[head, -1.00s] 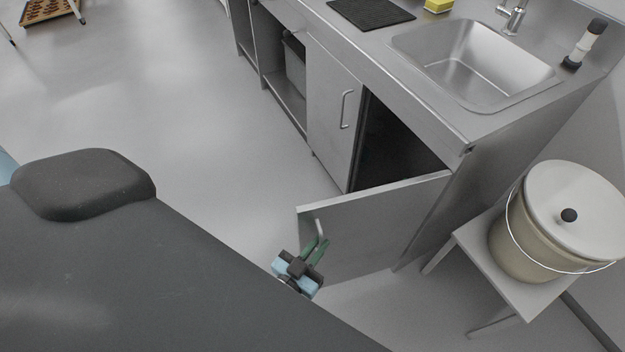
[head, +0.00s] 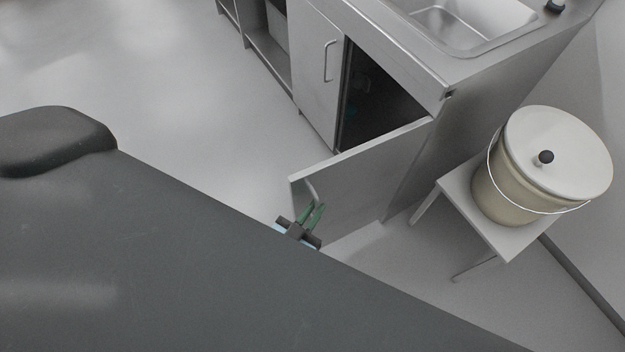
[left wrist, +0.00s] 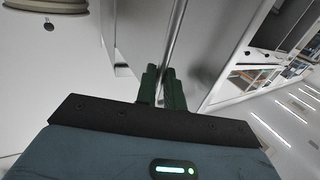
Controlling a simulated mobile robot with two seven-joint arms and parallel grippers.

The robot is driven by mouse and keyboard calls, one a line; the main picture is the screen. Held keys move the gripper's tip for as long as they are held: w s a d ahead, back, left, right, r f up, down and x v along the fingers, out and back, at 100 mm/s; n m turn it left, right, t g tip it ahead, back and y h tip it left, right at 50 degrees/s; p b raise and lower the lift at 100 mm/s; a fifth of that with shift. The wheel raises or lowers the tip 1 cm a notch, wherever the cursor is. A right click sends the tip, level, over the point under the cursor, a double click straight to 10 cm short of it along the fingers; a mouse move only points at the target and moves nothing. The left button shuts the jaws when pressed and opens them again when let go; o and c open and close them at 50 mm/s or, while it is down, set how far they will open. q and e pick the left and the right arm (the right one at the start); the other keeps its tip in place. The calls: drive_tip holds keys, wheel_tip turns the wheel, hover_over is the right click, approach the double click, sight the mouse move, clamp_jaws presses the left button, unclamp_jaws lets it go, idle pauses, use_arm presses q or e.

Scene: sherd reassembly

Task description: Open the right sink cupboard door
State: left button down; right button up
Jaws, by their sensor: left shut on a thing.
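The right sink cupboard door (head: 365,180) stands swung wide open from the steel sink unit, and the dark inside of the cupboard (head: 375,105) shows behind it. Its bar handle (head: 312,191) is near the door's free edge. My left gripper (head: 313,212) is at this handle, its green fingers shut on it. In the left wrist view the green fingers (left wrist: 162,88) close around the handle bar, with the grey door beside them. The left cupboard door (head: 318,75) is shut, with its own bar handle (head: 326,62). My right gripper is not in view.
A lidded cream bucket (head: 500,190) stands on a small grey stool (head: 460,193) to the right of the sink unit, close to the open door's hinge side. The sink basin (head: 465,22) is above. The floor (head: 200,120) left of the door is clear.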

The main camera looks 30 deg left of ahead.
use_arm(q)
drive_tip(key=shift+w+d+r, duration=0.25)
drive_tip(key=shift+w+r, duration=0.05)
drive_tip(key=shift+r, duration=0.1)
drive_tip(key=c, duration=1.9)
unclamp_jaws()
drive_tip(key=o, duration=0.4)
drive_tip(key=shift+w+f, duration=0.1)
drive_tip(key=shift+f, duration=0.1)
drive_tip(key=shift+s+a+f, duration=0.1)
drive_tip(key=shift+s, duration=0.25)
drive_tip(key=s, duration=0.7)
drive_tip(key=shift+s+a, duration=0.15)
drive_tip(key=shift+a, duration=0.2)
